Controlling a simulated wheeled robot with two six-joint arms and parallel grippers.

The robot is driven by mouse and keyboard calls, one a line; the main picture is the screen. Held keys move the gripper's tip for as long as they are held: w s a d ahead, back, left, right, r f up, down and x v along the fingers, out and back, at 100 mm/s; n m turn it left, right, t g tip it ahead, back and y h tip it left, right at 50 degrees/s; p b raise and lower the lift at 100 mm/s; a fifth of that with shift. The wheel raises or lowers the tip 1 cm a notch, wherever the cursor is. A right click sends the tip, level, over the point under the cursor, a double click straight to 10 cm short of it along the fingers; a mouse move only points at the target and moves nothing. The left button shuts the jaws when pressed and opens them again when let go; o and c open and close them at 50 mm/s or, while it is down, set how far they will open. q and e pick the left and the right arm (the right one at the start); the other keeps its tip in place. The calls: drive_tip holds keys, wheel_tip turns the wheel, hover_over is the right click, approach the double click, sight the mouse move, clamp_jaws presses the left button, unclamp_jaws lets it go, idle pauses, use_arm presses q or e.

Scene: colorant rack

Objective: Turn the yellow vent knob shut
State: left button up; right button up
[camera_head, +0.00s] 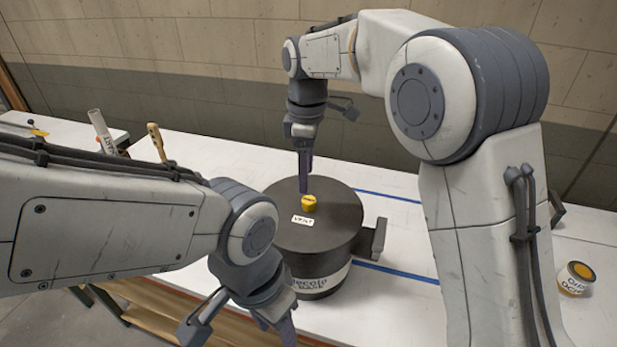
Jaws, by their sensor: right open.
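The yellow vent knob (309,203) sits on the flat top of a dark round drum (340,222), just behind a white label reading VENT (302,220). My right gripper (304,186) points down just above and behind the knob. It is open, though its fingers overlap in this view; whether a finger touches the knob cannot be told. My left gripper (284,330) hangs low in front of the drum at the bottom edge. Its tips are cut off, so its opening is not clear.
The drum stands on a white table (400,215) with blue lines and has a grey block (379,238) on its right side. A white tube (101,130) and a wooden handle (156,140) stand at left.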

sight(309, 200)
drive_tip(key=shift+n, duration=0.6)
drive_tip(key=w+f+p, duration=0.1)
drive_tip(key=f, duration=0.2)
drive_tip(key=w+f+p, duration=0.1)
drive_tip(key=f, duration=0.2)
drive_tip(key=w+f, duration=0.1)
drive_tip(key=f, duration=0.2)
drive_tip(key=shift+d+f+p, duration=0.35)
drive_tip(key=shift+p, duration=0.05)
drive_tip(key=shift+c, duration=0.3)
clamp_jaws()
